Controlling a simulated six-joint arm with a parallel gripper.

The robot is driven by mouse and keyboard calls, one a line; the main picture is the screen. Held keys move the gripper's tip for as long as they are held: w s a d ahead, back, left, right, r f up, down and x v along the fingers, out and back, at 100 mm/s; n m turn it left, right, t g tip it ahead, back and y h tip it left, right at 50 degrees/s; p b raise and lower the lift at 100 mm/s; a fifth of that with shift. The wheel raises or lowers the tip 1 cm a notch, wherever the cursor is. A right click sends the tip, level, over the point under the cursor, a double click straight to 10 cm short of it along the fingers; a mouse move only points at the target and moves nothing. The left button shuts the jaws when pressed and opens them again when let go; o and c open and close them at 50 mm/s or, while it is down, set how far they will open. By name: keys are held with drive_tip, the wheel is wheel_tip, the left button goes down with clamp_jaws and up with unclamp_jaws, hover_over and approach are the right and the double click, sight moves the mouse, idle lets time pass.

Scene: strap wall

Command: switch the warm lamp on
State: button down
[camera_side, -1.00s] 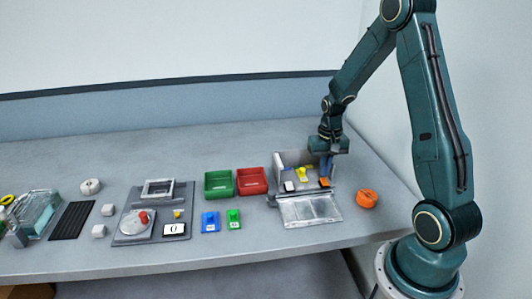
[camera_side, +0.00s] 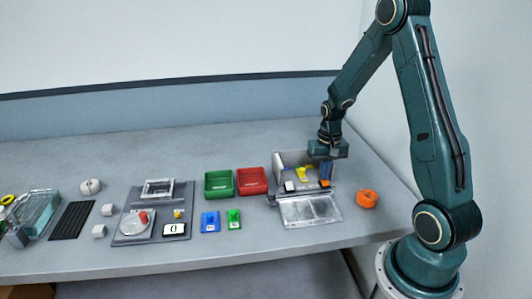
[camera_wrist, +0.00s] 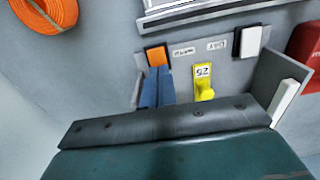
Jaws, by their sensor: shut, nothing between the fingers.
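An open grey box (camera_side: 281,164) stands at the right of the table, its clear lid (camera_side: 310,209) folded down in front. Inside, the wrist view shows an orange rocker (camera_wrist: 156,56) and a white rocker (camera_wrist: 250,41), with two small labels between them too small to read surely. My gripper (camera_wrist: 156,76) has its blue fingers shut and empty, the tips close beside the orange rocker; I cannot tell whether they touch. In the side view my gripper (camera_side: 325,176) reaches down into the box at its right side. No lit lamp is recognizable.
A yellow numbered piece (camera_wrist: 204,84) sits inside the box, right of the fingers. A white piece (camera_wrist: 284,97) is on the box's side wall. An orange coil (camera_side: 367,198) lies right of the box. Red (camera_side: 252,181) and green (camera_side: 218,184) bins stand to its left.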

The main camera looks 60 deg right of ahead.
drive_tip(key=shift+f, duration=0.2)
wheel_tip(320, 180, up, 8)
idle(1.2)
drive_tip(key=s+a+r+n+t, duration=0.3)
drive_tip(key=a+r+n, duration=0.1)
drive_tip(key=a+r, duration=0.85)
drive_tip(key=s+a+r+n+t, duration=0.2)
drive_tip(key=s+a+r+n, duration=0.2)
drive_tip(key=s+a, duration=0.6)
drive_tip(key=shift+s+n+t, duration=0.3)
drive_tip(key=shift+n, duration=0.2)
